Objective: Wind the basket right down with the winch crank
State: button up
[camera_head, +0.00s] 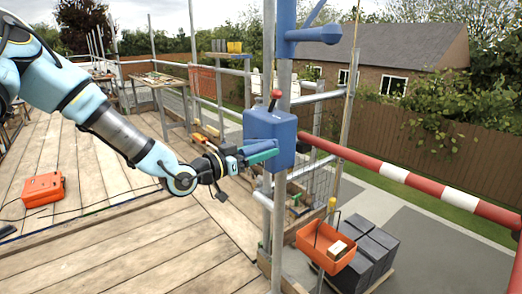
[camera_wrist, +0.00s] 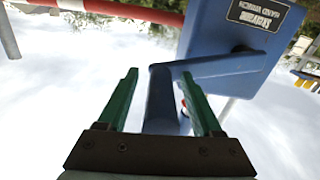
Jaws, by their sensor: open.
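The blue hand winch (camera_head: 270,138) is fixed to a scaffold post; its labelled box fills the upper right of the wrist view (camera_wrist: 240,45). Its blue crank arm (camera_wrist: 215,66) runs left from the box to a blue handle (camera_wrist: 160,105). My gripper (camera_head: 262,153) is open, and the handle lies between its green fingers (camera_wrist: 160,74), with a gap visible on each side. The orange basket (camera_head: 312,243) hangs below a yellow hook piece (camera_head: 332,204) beyond the deck edge, with a pale block (camera_head: 338,249) in it. Its height above the ground is hard to tell.
A red-knobbed lever (camera_head: 275,95) stands on the winch. Dark grey blocks (camera_head: 375,255) are stacked beside the basket. A red-and-white bar (camera_head: 400,173) runs right from the winch. An orange case (camera_head: 43,189) lies on the wooden deck (camera_head: 120,240). The deck's middle is clear.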

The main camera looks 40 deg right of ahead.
grip_shut()
dwell(0.4)
jog(key=shift+s+f, duration=0.1)
dwell(0.8)
